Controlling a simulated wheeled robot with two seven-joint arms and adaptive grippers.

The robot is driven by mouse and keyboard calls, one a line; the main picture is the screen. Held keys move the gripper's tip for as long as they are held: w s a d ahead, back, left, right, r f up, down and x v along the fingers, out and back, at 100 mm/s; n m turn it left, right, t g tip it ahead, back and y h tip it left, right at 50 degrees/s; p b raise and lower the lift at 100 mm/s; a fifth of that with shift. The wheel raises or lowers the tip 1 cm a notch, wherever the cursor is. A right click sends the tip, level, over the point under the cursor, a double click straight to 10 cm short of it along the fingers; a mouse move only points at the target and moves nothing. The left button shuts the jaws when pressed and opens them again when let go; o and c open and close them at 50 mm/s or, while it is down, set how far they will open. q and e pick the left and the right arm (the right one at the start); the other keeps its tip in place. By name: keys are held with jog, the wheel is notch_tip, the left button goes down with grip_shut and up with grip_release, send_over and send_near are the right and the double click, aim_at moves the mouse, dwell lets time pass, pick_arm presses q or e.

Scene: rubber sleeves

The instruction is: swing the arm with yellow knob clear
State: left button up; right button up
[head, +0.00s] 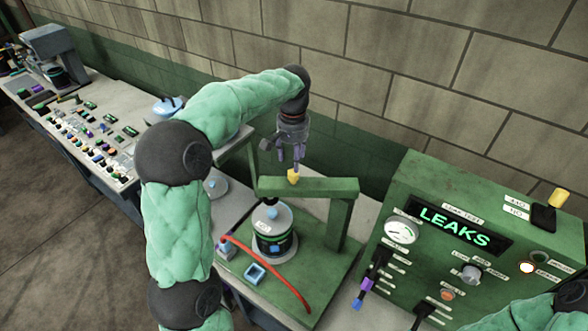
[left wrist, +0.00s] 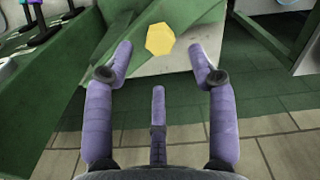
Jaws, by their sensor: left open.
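The yellow knob (head: 293,175) stands on top of the green swing arm (head: 325,188), near its left end. The arm reaches left from a green post and lies above a dark canister (head: 271,228) with a pale blue knob on its lid. My left gripper (head: 296,163) points down just above the yellow knob, with its purple fingers spread. In the left wrist view the knob (left wrist: 160,39) shows between and just beyond the fingertips of my open left gripper (left wrist: 160,65). I cannot tell whether any finger touches it. My right gripper does not show.
A green LEAKS test panel (head: 450,225) with a gauge and levers stands at the right. A red hose (head: 270,268) and a small blue square part (head: 255,272) lie on the green base. A bench with many small parts (head: 95,135) runs along the left.

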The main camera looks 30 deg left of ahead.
aim_at(309, 182)
pick_arm(q)
notch_tip(309, 182, down, 4)
jog(key=shift+w+f, duration=0.1)
jog(key=shift+f, duration=0.95)
grip_shut()
